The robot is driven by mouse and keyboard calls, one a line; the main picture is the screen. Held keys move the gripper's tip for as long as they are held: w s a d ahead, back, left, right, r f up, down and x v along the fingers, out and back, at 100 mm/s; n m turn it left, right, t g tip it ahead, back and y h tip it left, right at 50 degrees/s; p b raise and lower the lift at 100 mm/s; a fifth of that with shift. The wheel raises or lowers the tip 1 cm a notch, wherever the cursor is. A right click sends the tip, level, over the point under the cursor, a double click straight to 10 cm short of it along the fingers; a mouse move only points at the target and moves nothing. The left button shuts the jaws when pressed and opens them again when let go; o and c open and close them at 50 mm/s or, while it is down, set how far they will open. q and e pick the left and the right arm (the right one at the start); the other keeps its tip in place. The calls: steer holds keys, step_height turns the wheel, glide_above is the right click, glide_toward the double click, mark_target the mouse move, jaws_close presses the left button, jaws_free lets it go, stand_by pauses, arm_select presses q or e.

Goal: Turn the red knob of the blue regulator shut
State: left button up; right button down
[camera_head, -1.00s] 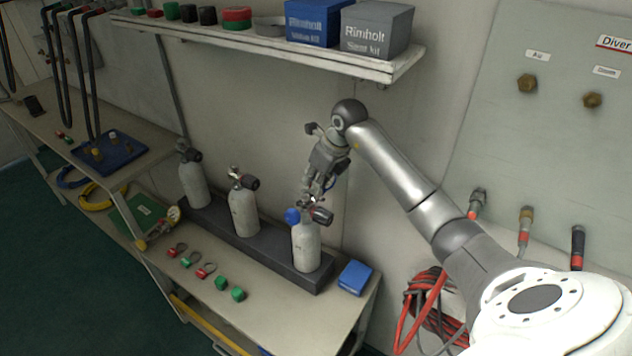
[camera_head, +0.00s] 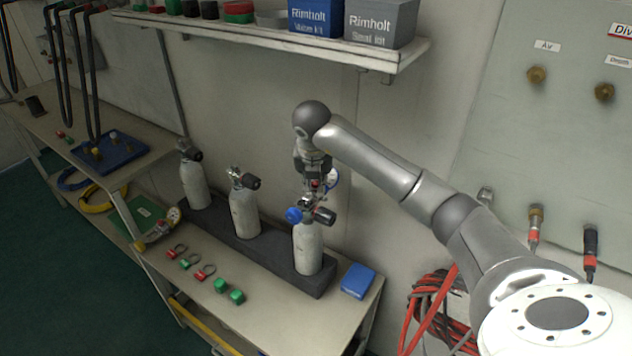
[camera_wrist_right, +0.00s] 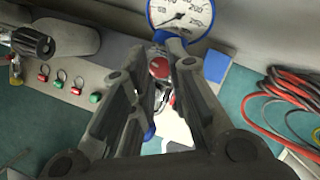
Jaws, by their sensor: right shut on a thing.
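The blue regulator (camera_head: 293,215) sits on top of the rightmost grey cylinder (camera_head: 308,250), which stands upright in a dark rack. Its blue-rimmed gauge (camera_head: 333,179) shows just right of my gripper and also at the top of the right wrist view (camera_wrist_right: 181,16). My right gripper (camera_head: 313,187) points down onto the regulator from above. In the right wrist view the red knob (camera_wrist_right: 159,68) lies between its two fingertips, which are shut on it. The gripper partly hides the knob in the head view. My left gripper is not in view.
A black valve handle (camera_head: 324,216) sticks out beside the regulator. Two more cylinders (camera_head: 243,212) stand in the rack (camera_head: 271,252) to the left. A blue box (camera_head: 357,281) lies to the right on the bench. A shelf (camera_head: 385,62) with boxes hangs above; red hoses (camera_head: 425,310) hang at the right.

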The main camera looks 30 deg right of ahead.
steer(key=m, duration=0.1)
steer(key=m+h+b, duration=0.1)
steer(key=m, duration=0.1)
steer(key=m+g, duration=0.1)
steer(key=shift+w+a+m, duration=0.2)
steer(key=shift+w+m, duration=0.05)
steer(key=shift+m, duration=0.05)
steer(key=m+g, duration=0.1)
steer(key=m, duration=0.1)
steer(key=m+b, duration=0.1)
steer(key=shift+w+m+g+h, duration=0.15)
steer(key=shift+m+g+h, duration=0.25)
steer(key=m+g, duration=0.1)
steer(key=m, duration=0.1)
steer(key=shift+w+r+m, duration=0.1)
steer(key=shift+r+m, duration=0.05)
steer(key=shift+m, duration=0.15)
steer(key=shift+w+m+g+p, duration=0.1)
steer(key=shift+m+g+p, duration=0.6)
steer(key=shift+m, duration=1.2)
steer(key=c, duration=1.3)
jaws_free()
steer(key=shift+c, duration=0.2)
